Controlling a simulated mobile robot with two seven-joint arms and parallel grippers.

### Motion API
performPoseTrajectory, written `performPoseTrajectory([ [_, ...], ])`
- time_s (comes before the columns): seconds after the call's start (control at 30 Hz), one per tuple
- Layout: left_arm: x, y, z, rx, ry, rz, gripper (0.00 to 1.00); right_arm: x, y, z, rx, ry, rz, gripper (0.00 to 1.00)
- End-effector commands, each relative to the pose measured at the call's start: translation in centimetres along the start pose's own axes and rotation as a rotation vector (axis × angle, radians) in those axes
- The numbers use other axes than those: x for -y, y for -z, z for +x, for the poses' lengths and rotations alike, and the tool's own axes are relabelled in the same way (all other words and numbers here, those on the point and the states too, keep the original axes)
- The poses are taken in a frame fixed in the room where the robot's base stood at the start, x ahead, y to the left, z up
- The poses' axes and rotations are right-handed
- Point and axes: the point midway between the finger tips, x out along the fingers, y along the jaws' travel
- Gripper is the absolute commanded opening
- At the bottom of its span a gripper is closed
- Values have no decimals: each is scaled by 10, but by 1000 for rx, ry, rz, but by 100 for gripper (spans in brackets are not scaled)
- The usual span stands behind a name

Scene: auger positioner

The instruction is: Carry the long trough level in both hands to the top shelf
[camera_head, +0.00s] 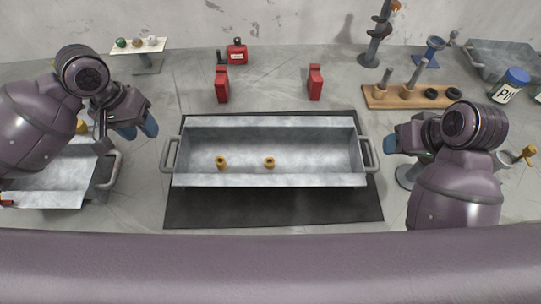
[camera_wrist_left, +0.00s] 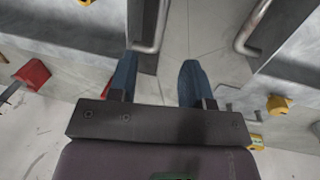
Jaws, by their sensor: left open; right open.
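The long grey metal trough (camera_head: 265,180) sits level on a dark mat (camera_head: 275,213) in the middle of the head view. Two small brass-coloured pieces (camera_head: 245,162) show in it. It has a bar handle at each end, left (camera_head: 169,154) and right (camera_head: 370,154). My left gripper (camera_head: 138,128) is open and empty, beyond and left of the left handle, apart from it. In the left wrist view its blue fingers (camera_wrist_left: 158,80) straddle nothing, near a trough handle (camera_wrist_left: 157,25). My right gripper (camera_head: 391,144) is open beside the right handle; contact is unclear. No shelf is recognisable.
A second metal trough (camera_head: 45,185) with a handle stands at left, close to my left gripper. Two red blocks (camera_head: 222,88) (camera_head: 315,83) stand behind the long trough. A wooden board (camera_head: 385,103) with pegs, and a blue-lidded jar (camera_head: 508,88), lie at back right.

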Motion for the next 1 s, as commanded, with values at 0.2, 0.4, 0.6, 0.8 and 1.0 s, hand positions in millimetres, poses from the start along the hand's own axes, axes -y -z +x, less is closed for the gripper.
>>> performPoseTrajectory([
  [0.2, 0, 0, 14, 3, 0, -1, 45, 0, 0, 14, 3, 0, 2, 45],
  [0.4, 0, 0, 44, 3, -1, -2, 45, 0, 0, 44, 3, 2, 1, 45],
  [0.6, 0, 0, 75, 2, -2, -2, 45, 0, -1, 75, 4, 2, 2, 45],
  [0.8, 0, 0, 98, 1, 0, -2, 45, 0, 0, 98, 2, 1, 1, 45],
  [1.0, 0, 0, 108, 0, -1, 0, 45, 0, 0, 107, 0, 1, 0, 45],
])
